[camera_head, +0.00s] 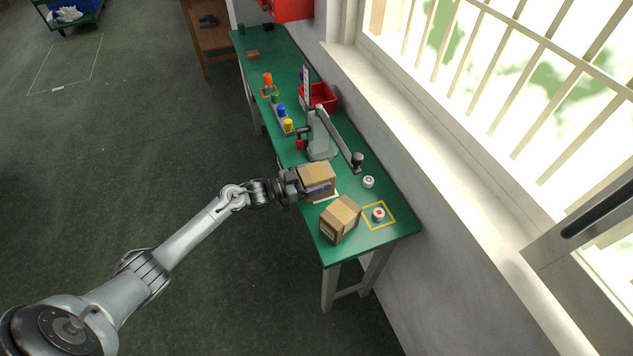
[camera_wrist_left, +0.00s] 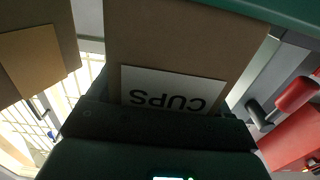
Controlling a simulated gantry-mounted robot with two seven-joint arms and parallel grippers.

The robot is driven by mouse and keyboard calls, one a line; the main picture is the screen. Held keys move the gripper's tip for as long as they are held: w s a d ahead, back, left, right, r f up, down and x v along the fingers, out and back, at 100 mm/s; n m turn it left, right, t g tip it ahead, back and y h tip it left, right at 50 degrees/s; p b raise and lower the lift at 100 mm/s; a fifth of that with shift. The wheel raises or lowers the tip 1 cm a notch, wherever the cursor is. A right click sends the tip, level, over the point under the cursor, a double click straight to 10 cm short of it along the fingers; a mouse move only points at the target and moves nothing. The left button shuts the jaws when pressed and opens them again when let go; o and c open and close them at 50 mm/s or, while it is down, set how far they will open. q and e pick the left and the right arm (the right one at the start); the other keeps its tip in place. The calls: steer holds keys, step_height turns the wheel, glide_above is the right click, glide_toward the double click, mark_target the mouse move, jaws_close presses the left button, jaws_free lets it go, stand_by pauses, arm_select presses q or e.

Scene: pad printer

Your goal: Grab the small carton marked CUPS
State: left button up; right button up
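The small brown carton marked CUPS (camera_head: 318,172) stands on the green table, near its front left edge. In the left wrist view the carton (camera_wrist_left: 185,40) fills the upper middle, and its white label (camera_wrist_left: 172,90) reads CUPS upside down. My left gripper (camera_head: 316,187) is at the carton, with a finger along its near side. The far finger is hidden, and a dark part of my gripper covers the carton's lower part in the wrist view. I cannot tell whether the fingers press on it. My right gripper is not in view.
A second brown carton (camera_head: 341,219) stands close by, nearer the table's end. A white round item with a red top (camera_head: 378,214) sits in a yellow square beside it. The pad printer (camera_head: 320,138) stands just behind. A red bin (camera_head: 320,97) is farther back.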

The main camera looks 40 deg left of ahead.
arm_select(q)
steer(key=c, duration=0.3)
steer(key=shift+c, duration=0.2)
steer(key=shift+r, duration=0.1)
